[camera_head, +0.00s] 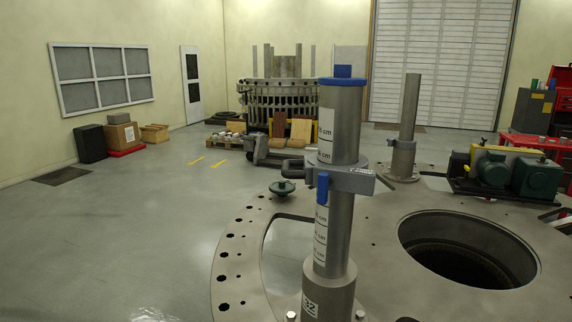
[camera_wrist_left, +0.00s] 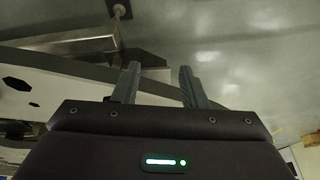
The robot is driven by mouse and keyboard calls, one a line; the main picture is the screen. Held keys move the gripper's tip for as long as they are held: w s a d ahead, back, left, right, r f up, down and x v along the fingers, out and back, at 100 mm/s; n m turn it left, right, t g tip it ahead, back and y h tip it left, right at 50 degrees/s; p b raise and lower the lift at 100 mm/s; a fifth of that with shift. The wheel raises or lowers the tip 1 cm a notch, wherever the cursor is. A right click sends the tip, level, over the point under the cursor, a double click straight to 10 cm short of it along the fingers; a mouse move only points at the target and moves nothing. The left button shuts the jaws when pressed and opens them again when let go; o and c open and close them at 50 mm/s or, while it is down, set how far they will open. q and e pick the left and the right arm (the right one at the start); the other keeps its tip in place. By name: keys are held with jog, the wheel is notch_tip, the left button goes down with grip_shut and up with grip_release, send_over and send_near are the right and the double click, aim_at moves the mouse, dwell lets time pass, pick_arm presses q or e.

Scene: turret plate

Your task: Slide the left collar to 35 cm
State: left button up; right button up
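The nearer, left post (camera_head: 333,235) is a grey upright cylinder with a blue cap and white cm scale labels, its numbers mostly unreadable. A second post (camera_head: 410,100) farther right carries another collar (camera_head: 403,144) low down. In the left wrist view, my left gripper (camera_wrist_left: 160,87) has its fingers apart, with nothing between them. Neither gripper shows in the head view.
The posts stand on a grey turret plate (camera_head: 245,285) with bolt holes and a large round opening (camera_head: 468,255). A green-and-black pump unit (camera_head: 510,172) sits at the right. A small green object (camera_head: 282,188) is near the plate's left rim. Open floor (camera_head: 130,220) lies left.

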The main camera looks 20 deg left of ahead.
pick_arm(q)
jog(key=w+r+m+t, duration=0.1)
jog(key=w+r+t, duration=0.3)
jog(key=r, duration=0.5)
jog(key=m+t+p, duration=0.1)
jog(key=m+t, duration=0.8)
jog(key=t, duration=0.4)
send_near(286, 164)
jog(key=f+x, duration=0.1)
jog(key=x, duration=0.2)
jog(key=shift+h, duration=0.3)
jog(key=p+x, duration=0.3)
jog(key=x, duration=0.2)
jog(key=shift+w+a+r, duration=0.1)
jog(key=shift+w+r, duration=0.2)
jog(key=shift+w, duration=0.65)
grip_shut()
